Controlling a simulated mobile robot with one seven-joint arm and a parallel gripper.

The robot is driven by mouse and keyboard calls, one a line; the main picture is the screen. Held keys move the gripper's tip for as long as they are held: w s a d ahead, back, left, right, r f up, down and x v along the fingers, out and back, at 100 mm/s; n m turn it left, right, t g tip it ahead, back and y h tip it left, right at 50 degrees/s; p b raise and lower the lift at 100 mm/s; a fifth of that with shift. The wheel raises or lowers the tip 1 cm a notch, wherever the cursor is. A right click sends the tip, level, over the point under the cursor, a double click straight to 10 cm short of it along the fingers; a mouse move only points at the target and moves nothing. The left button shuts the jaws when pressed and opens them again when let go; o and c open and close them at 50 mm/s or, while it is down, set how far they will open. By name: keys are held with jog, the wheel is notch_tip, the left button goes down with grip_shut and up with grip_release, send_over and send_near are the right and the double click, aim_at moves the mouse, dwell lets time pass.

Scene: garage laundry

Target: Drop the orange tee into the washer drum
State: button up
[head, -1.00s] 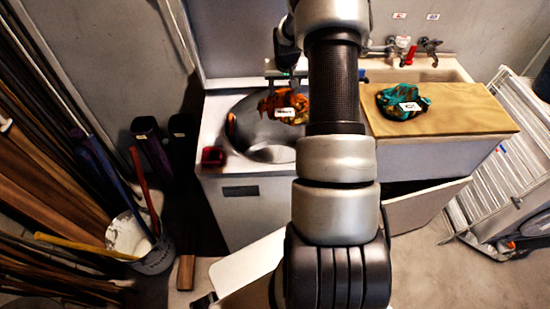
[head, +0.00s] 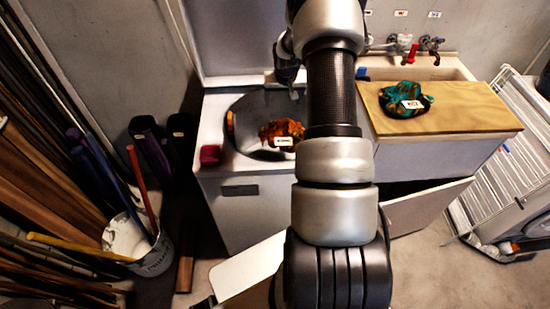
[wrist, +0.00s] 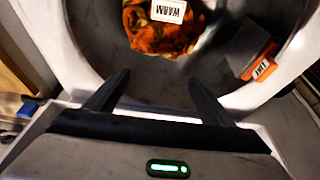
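The orange tee (head: 270,129), crumpled and patterned, with a white label, lies inside the round dark washer drum (head: 243,105). In the wrist view the tee (wrist: 150,35) lies beyond my fingertips, apart from them, and its label reads WARM. The drum (wrist: 110,55) surrounds it there. My gripper (wrist: 158,82) is open and empty, its two fingers spread over the near rim of the drum. In the head view my arm covers part of the drum's right side, and the fingers are hard to make out.
An orange piece marked LINT (wrist: 262,68) sits at the drum's side. A teal cloth (head: 405,99) lies on the wooden board (head: 450,118) right of the washer. A red block (head: 210,155) sits on the washer's front left corner. A bucket (head: 150,255) with poles stands at left.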

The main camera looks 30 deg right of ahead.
jog(key=b+v, duration=0.1)
jog(key=v, duration=1.6)
jog(key=shift+r, duration=0.25)
